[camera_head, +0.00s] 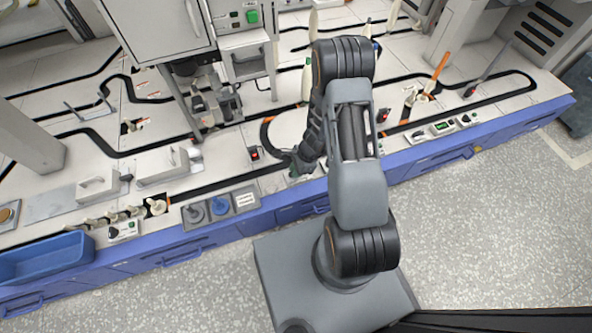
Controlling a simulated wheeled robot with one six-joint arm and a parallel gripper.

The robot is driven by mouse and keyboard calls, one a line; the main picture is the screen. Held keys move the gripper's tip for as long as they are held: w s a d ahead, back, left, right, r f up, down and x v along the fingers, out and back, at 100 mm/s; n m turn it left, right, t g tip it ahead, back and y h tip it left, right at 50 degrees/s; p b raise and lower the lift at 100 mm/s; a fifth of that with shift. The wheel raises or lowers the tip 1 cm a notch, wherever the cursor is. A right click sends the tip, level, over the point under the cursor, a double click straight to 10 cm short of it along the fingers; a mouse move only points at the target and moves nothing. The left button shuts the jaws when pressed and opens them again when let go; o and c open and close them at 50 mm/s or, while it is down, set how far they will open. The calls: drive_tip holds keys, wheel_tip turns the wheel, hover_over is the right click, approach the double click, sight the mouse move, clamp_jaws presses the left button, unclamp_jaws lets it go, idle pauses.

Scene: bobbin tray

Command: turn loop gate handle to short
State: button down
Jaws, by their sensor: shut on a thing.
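An orange lever handle (441,66) stands upright on a small pale mount (420,97) on the right part of the bench, beside the black track loop. I cannot read any markings there, and cannot tell whether it is the loop gate handle. My gripper (292,160) is low over the front of the bench, left of my upright arm links and well left of the orange lever. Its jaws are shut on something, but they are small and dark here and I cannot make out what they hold.
The black track (505,97) winds along the white bench. A grey machine cabinet (157,25) stands at back left. Along the front edge are a panel with round knobs (222,206), small control boxes (443,127) and, far left, a blue bin (45,243).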

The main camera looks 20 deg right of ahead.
drive_tip(key=shift+d, duration=0.1)
drive_tip(key=c, duration=1.1)
unclamp_jaws()
drive_tip(key=p+v, duration=0.6)
drive_tip(key=v, duration=0.7)
drive_tip(key=shift+d+r, duration=0.15)
drive_tip(key=shift+r, duration=0.2)
